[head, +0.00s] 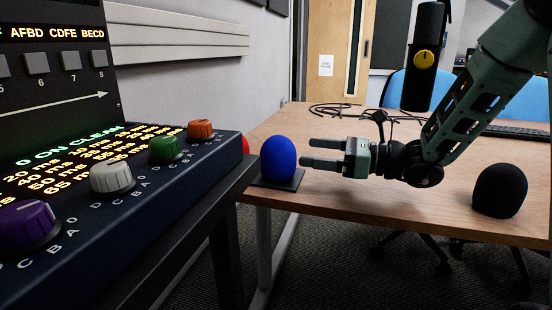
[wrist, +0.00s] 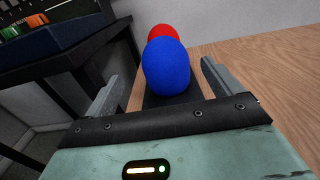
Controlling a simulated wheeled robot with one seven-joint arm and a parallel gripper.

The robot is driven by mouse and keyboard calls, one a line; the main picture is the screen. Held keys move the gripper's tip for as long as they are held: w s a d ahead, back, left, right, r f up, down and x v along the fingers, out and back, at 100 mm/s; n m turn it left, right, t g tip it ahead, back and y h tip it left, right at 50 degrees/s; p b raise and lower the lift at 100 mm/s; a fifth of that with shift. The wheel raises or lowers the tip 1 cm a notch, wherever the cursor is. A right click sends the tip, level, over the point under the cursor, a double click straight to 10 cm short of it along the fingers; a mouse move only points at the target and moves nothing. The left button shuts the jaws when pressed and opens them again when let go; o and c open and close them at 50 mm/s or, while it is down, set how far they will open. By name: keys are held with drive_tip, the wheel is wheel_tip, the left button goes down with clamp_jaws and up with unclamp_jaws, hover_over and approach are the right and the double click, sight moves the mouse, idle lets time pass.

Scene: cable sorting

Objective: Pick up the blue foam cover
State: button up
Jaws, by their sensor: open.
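The blue foam cover (head: 278,158) is a rounded, egg-shaped piece standing upright on a small dark pad (head: 291,183) at the left end of the wooden table. My gripper (head: 306,152) is to its right in the head view, with the fingers pointing left at the cover and held above the table. In the wrist view the blue cover (wrist: 166,66) lies ahead, in the span between the two spread fingers (wrist: 155,80). The fingers are open, and I see neither of them touching the cover.
A red rounded foam piece (wrist: 163,33) is behind the blue one. A black foam piece (head: 500,190) sits at the table's right. A dark console with coloured knobs (head: 113,177) stands left. A black microphone (head: 424,60) hangs above, with cables (head: 335,110) on the table behind.

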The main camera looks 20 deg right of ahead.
sight(294, 153)
drive_tip(key=x, duration=0.3)
drive_tip(key=shift+w+a+f+b, duration=0.15)
drive_tip(key=shift+a+b, duration=0.1)
drive_tip(key=shift+b, duration=0.15)
drive_tip(key=x, duration=0.1)
drive_tip(key=b+x, duration=0.1)
drive_tip(key=x, duration=0.1)
drive_tip(key=b+x, duration=0.1)
drive_tip(key=shift+w+a+f, duration=0.1)
drive_tip(key=shift+w+f, duration=0.25)
drive_tip(key=shift+w+a+r, duration=0.1)
drive_tip(key=shift+w+a, duration=0.2)
drive_tip(key=shift+a, duration=0.05)
drive_tip(key=c, duration=1.1)
